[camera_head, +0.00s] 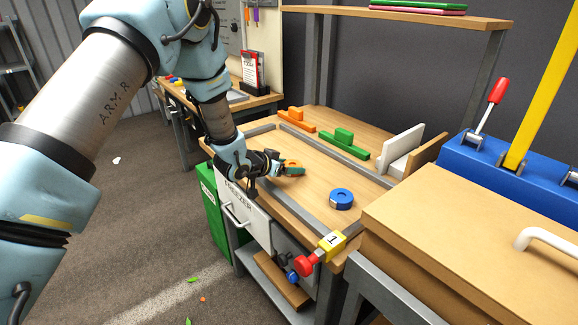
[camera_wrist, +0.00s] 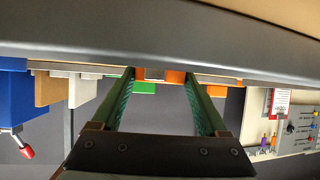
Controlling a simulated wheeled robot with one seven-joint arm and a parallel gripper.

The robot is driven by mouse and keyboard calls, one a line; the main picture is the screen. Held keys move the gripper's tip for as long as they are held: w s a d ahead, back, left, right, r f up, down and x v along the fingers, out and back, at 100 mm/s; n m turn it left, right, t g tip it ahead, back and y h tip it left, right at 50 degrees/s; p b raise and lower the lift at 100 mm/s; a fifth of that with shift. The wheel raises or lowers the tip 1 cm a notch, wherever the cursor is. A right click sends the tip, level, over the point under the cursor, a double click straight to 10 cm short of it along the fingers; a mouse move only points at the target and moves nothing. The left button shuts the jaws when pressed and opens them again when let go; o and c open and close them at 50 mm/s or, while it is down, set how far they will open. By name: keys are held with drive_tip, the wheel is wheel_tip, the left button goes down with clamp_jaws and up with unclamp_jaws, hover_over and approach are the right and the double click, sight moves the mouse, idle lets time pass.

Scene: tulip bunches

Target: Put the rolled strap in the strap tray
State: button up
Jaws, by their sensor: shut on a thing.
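My gripper (camera_head: 282,168) is low over the wooden workbench, its green fingers shut on a small orange roll (camera_head: 293,163), which looks like the rolled strap. The fingers hide part of it. In the wrist view the two green fingers (camera_wrist: 161,92) stand apart, with orange showing between their tips; I cannot tell there whether it is the roll or something behind. A blue roll (camera_head: 341,197) lies on the bench to the right, apart from my gripper. No tray is clearly marked as the strap tray.
Low orange (camera_head: 296,121) and green (camera_head: 344,143) pieces stand along the bench's back, with a white upright holder (camera_head: 401,150) at right. A raised grey rail (camera_head: 316,226) edges the bench. A cardboard-coloured box (camera_head: 480,230) and blue lever unit (camera_head: 510,170) stand at right.

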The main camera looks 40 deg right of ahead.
drive_tip(key=o, duration=1.3)
drive_tip(key=shift+f, duration=0.1)
drive_tip(key=shift+c, duration=0.2)
drive_tip(key=shift+r, duration=0.25)
drive_tip(key=shift+a, duration=0.4)
drive_tip(key=b+v, duration=0.2)
drive_tip(key=v, duration=0.9)
drive_tip(key=shift+s+r+b, duration=0.1)
drive_tip(key=shift+b, duration=0.3)
